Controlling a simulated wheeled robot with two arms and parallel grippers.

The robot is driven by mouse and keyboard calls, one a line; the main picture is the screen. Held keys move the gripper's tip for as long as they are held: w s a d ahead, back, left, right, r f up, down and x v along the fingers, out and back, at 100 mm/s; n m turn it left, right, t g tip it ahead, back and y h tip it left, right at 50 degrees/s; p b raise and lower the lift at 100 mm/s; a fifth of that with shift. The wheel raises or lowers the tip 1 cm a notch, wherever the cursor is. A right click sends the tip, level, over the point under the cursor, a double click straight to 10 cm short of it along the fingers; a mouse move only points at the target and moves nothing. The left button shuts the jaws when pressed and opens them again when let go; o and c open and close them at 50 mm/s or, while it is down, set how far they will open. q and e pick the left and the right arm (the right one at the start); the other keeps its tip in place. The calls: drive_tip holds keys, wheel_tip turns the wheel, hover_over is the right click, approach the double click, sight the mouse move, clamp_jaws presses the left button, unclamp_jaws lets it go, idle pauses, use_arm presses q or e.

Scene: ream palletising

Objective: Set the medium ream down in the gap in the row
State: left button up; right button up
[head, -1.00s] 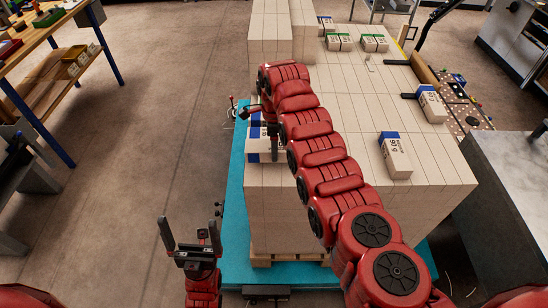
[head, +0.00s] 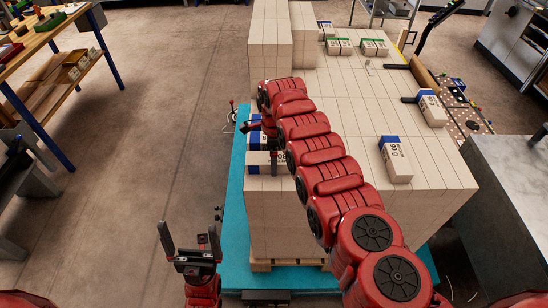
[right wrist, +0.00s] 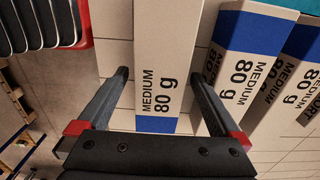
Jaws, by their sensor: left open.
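In the right wrist view, a white medium ream (right wrist: 157,50) with a blue end band lies between the fingers of my right gripper (right wrist: 160,75). Narrow clear strips show on both sides of it, so the fingers look open around or just above it; the depth is hard to judge. Another medium ream (right wrist: 242,68) lies to its right, angled in the picture, with further blue-banded reams beyond. In the head view, the right arm reaches over the stack to this row (head: 256,140) at its left edge, partly hiding it. My left gripper (head: 190,238) is open and empty at lower left.
The large pale stack (head: 275,215) stands on a wooden pallet over a turquoise platform (head: 233,200). Single reams (head: 396,160) (head: 432,110) lie on its right side, green-banded ones (head: 340,46) at the back. A taller block (head: 270,45) rises behind the row.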

drive_tip(key=shift+r, duration=0.1)
drive_tip(key=shift+r, duration=0.75)
wheel_tip(320, 180, up, 10)
drive_tip(key=b, duration=0.2)
drive_tip(key=shift+r, duration=0.25)
